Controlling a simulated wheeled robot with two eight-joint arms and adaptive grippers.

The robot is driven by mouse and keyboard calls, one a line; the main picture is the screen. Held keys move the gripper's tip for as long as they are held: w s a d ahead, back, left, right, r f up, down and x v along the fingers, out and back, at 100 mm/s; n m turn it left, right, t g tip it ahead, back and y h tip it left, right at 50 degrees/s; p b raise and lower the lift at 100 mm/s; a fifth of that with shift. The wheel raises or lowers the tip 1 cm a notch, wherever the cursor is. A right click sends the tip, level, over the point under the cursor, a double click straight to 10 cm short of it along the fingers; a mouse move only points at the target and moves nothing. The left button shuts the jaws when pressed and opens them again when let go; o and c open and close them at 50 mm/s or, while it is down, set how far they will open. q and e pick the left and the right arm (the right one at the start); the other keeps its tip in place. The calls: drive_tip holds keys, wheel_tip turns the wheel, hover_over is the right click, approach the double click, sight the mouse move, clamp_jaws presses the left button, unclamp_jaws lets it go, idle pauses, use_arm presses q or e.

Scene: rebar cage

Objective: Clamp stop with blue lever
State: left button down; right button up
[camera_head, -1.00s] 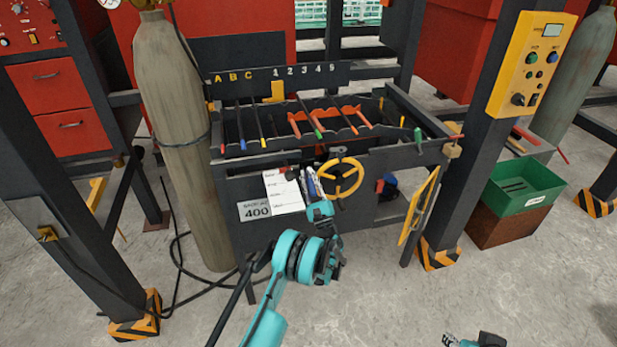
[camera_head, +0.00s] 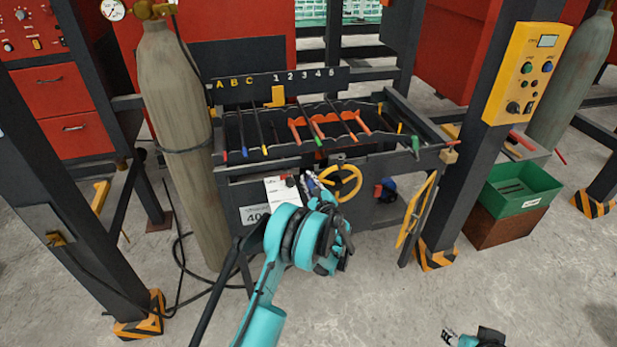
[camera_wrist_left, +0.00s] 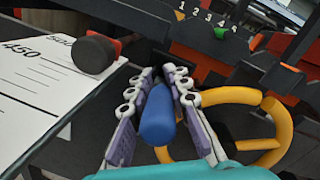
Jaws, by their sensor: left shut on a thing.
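The blue lever (camera_wrist_left: 158,118) stands between the two fingers of my left gripper (camera_wrist_left: 160,85) in the left wrist view. The fingers lie along both of its sides, and its rounded end points at the camera. In the head view my left gripper (camera_head: 314,184) is at the front of the rebar bench, just left of the yellow handwheel (camera_head: 356,184). The stop's body behind the lever is mostly hidden by the fingers. My right gripper (camera_head: 449,336) shows only in part at the bottom edge, over the floor, and its jaws are unclear.
The yellow handwheel (camera_wrist_left: 285,128) is close to the right finger. A dark round knob (camera_wrist_left: 93,53) sits left of the fingers by a white scale plate (camera_wrist_left: 35,75). Coloured bars (camera_head: 315,128) lie across the bench. A green bin (camera_head: 520,188) stands to the right.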

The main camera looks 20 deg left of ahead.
use_arm(q)
drive_tip(key=shift+w+a+r+g+h+p, duration=0.1)
drive_tip(key=shift+r+g+h+p, duration=0.1)
drive_tip(key=shift+g+h+p, duration=0.5)
drive_tip(key=shift+w+a+r+g+h+p, duration=0.1)
drive_tip(key=shift+r+g+h+p, duration=0.1)
drive_tip(key=shift+g+h+p, duration=0.5)
drive_tip(key=c, duration=1.4)
unclamp_jaws()
drive_tip(key=shift+o, duration=0.2)
drive_tip(key=shift+d, duration=0.1)
drive_tip(key=v, duration=1.1)
drive_tip(key=shift+s+d, duration=0.25)
drive_tip(key=shift+d, duration=0.05)
drive_tip(key=shift+r, duration=0.15)
